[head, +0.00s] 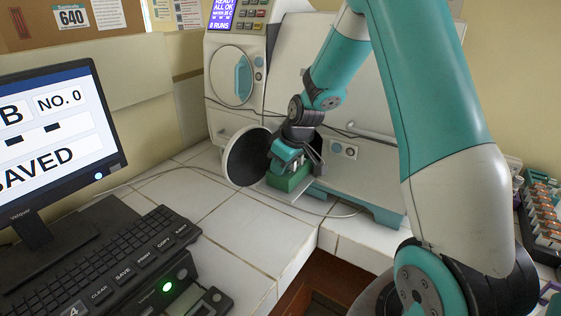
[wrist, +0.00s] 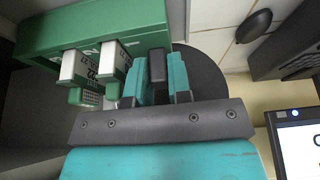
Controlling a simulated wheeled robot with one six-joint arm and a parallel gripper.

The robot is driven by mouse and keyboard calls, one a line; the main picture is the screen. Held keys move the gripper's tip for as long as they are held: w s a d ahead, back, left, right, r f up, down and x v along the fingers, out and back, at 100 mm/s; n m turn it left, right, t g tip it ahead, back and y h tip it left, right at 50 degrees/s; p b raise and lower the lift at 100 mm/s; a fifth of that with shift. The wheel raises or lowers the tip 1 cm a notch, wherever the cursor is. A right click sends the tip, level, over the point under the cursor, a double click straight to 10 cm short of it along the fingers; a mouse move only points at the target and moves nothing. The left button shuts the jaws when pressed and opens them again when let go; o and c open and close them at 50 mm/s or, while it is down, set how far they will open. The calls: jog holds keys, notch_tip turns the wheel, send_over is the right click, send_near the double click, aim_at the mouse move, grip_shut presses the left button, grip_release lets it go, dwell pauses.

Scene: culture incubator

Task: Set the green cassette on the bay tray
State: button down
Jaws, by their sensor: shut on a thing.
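The green cassette (head: 289,182) is at the open bay of the white incubator in the head view, just below my gripper (head: 290,160). In the wrist view the cassette (wrist: 110,25) fills the upper left, with white labelled pieces in it. My gripper (wrist: 158,82) is shut on a dark upright grip between its teal fingers, which appears to belong to the cassette. The pale bay tray (head: 283,196) shows as a flat strip under the cassette. I cannot tell whether the cassette touches it. The bay opening is mostly hidden by my arm.
A round dark door (head: 246,158) stands open just left of my gripper; it shows behind the fingers in the wrist view (wrist: 206,78). A monitor (head: 50,130) and black keyboard (head: 110,262) are at left. A rack of vials (head: 542,210) is at far right.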

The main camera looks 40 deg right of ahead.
jog(key=c, duration=1.1)
grip_release()
jog(key=shift+f, duration=0.1)
jog(key=shift+o, duration=0.2)
jog(key=b+v, duration=0.1)
jog(key=v, duration=1)
jog(key=s+a+r+n+g+y, duration=0.1)
jog(key=s+a+r, duration=0.1)
jog(key=s+a, duration=0.6)
jog(key=s+a+r+n+g+y, duration=0.15)
jog(key=s+a, duration=0.25)
jog(key=a, duration=0.7)
jog(key=s+a+g, duration=0.1)
jog(key=s+a, duration=0.5)
jog(key=s, duration=0.6)
jog(key=shift+a+g, duration=0.35)
jog(key=shift+s+f+n, duration=0.15)
jog(key=shift+n, duration=0.1)
